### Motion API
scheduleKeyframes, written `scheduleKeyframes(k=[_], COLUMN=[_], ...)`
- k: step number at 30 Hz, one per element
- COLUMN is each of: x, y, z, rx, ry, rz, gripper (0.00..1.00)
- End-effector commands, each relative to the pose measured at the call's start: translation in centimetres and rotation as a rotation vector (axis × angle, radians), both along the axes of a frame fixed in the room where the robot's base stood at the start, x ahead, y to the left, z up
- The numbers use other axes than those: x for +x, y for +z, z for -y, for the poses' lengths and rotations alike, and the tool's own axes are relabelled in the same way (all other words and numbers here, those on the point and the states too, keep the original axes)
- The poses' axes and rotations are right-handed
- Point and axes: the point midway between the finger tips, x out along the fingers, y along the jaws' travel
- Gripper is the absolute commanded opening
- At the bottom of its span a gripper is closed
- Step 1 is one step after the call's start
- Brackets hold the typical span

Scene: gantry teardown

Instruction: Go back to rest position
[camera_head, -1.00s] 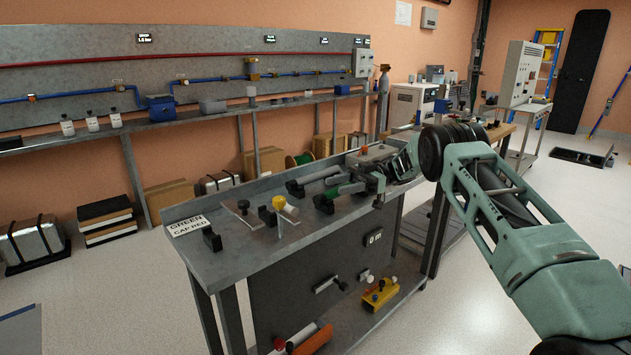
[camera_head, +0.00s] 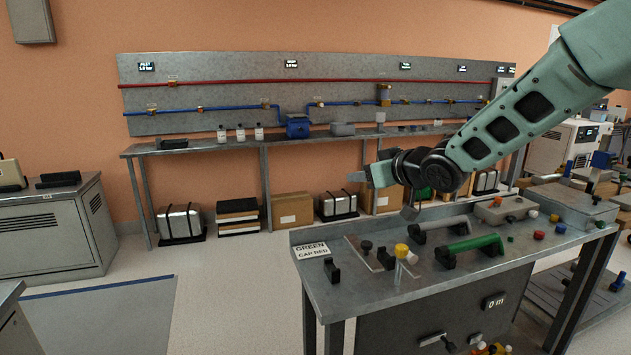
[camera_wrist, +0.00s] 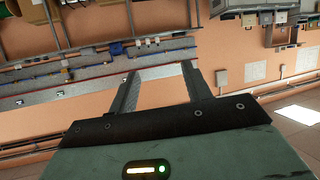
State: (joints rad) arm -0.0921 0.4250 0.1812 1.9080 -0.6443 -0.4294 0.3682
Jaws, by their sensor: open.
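My gripper (camera_head: 366,176) is held in the air above the back edge of the metal workbench (camera_head: 345,292) and points to the left. In the wrist view its two fingers (camera_wrist: 160,85) stand apart with nothing between them. The wrist view appears upside down and shows the wall and pipe panel beyond the fingers. My arm reaches in from the upper right of the head view.
The workbench carries a green-handled part (camera_head: 474,246), a grey-handled part (camera_head: 442,229), a yellow-capped piece (camera_head: 402,251) and a GREEN CAP RED sign (camera_head: 311,251). A pipe panel (camera_head: 220,93) lines the wall.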

Motion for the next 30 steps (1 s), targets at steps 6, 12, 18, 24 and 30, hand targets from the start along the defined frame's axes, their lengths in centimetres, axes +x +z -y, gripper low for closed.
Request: scheduleKeyframes(k=[6, 12, 18, 24, 30], x=[-15.7, -29.8, -40.2, -44.1, -44.2], y=[-2.9, -5.4, -6.5, -6.8, -6.8], z=[-2.5, -1.2, 1.5, 2.7, 2.8], rx=[-0.225, -0.423, -0.567, -0.62, -0.622], ry=[-0.037, 0.003, 0.054, 0.078, 0.078], rz=[-0.383, -0.684, -0.905, -0.989, -0.995], gripper=[0.49, 0.49, 0.49, 0.49, 0.49])
